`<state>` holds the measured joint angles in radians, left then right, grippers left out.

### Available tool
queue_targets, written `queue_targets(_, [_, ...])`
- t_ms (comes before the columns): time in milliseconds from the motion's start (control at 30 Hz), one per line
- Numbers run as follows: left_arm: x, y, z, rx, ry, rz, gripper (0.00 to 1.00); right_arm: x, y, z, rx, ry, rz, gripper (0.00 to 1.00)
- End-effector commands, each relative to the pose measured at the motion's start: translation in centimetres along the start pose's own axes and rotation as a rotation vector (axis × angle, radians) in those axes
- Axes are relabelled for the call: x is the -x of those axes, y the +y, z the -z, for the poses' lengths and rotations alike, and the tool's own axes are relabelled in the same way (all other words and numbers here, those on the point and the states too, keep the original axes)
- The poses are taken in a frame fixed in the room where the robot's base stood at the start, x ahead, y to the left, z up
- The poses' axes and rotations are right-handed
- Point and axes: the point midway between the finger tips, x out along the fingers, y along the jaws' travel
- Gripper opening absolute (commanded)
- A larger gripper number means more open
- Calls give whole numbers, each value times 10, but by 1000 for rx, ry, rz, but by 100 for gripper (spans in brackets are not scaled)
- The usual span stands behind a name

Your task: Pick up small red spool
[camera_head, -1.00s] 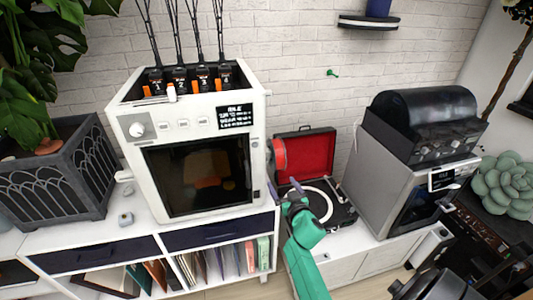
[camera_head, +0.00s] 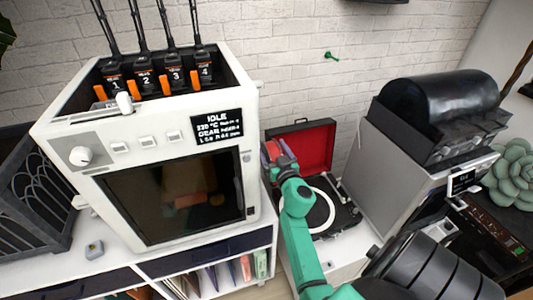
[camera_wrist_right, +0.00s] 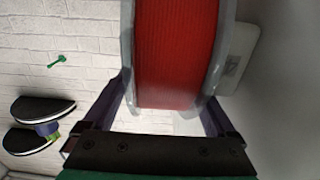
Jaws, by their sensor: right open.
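The small red spool (camera_head: 271,151) is at the right side of the white printer, partly hidden by my right gripper (camera_head: 276,162). In the right wrist view, the spool (camera_wrist_right: 176,55) shows red windings between clear grey flanges. My right gripper (camera_wrist_right: 168,108) is open, with one dark finger on each side of the spool's near edge. I cannot tell whether the fingers touch the flanges. My left gripper is not in view.
The white printer (camera_head: 180,130) stands close left of my right gripper. A record player with an open red lid (camera_head: 306,147) lies behind and below it. A grey machine (camera_head: 395,165) stands to the right. A small grey cube (camera_head: 94,250) lies on the white cabinet.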

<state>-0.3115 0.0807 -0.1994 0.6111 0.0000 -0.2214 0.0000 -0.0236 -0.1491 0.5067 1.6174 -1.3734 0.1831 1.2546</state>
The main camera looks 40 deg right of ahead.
Motion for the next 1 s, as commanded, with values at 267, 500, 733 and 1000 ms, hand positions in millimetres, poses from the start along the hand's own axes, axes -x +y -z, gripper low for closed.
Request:
queue_targets(267, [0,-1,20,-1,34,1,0,1,0,-7,4,-14,-2,49])
queue_targets(500, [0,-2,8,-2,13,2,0,1,0,-6,4,-13,-2,0])
queue_targets(733, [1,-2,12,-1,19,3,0,1,0,-5,4,-13,-1,0])
queue_targets(1000, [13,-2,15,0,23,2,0,1,13,10,9,-12,-3,0])
